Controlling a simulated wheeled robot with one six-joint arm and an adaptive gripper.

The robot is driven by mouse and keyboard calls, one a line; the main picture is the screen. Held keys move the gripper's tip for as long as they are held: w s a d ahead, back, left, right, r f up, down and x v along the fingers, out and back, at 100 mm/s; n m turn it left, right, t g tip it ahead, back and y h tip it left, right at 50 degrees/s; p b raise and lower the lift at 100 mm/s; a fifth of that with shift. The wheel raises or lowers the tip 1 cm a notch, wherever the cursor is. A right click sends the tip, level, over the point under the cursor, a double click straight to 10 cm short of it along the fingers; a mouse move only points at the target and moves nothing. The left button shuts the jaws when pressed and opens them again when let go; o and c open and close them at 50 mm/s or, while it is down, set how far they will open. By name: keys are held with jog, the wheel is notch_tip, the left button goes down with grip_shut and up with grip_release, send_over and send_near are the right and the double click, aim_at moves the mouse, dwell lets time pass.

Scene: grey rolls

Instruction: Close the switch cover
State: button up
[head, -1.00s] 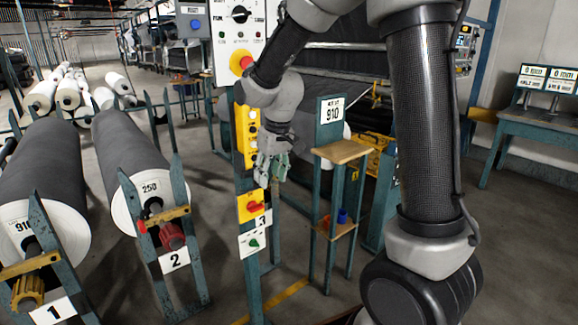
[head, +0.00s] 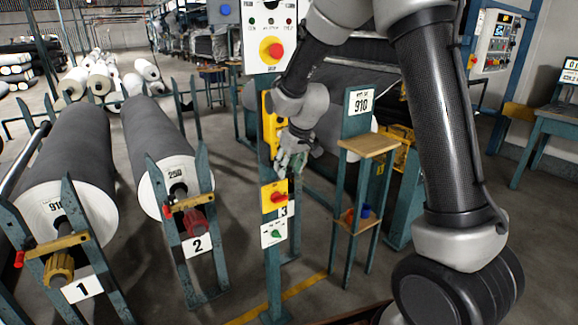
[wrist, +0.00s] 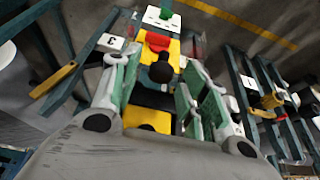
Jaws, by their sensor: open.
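A narrow teal post carries a yellow box (head: 269,130), a yellow plate with a red switch (head: 277,197) and, lowest, a white plate with a green switch (head: 274,233). My gripper (head: 292,160) is open at the post, just above the red switch in the head view. In the wrist view my gripper (wrist: 160,95) has its green-padded fingers spread on both sides of the post. The red switch (wrist: 158,41) shows beyond the fingertips, with a dark round knob (wrist: 162,72) between the fingers. I cannot make out a cover for certain; my gripper hides part of the post.
A control panel with a red stop button (head: 271,50) sits higher on the post. A small stand with a wooden top (head: 368,145) is close on the right. Large grey rolls (head: 160,140) on racks fill the left. Floor (head: 235,270) is open between.

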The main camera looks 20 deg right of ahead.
grip_shut()
jog(key=shift+s+f, duration=0.1)
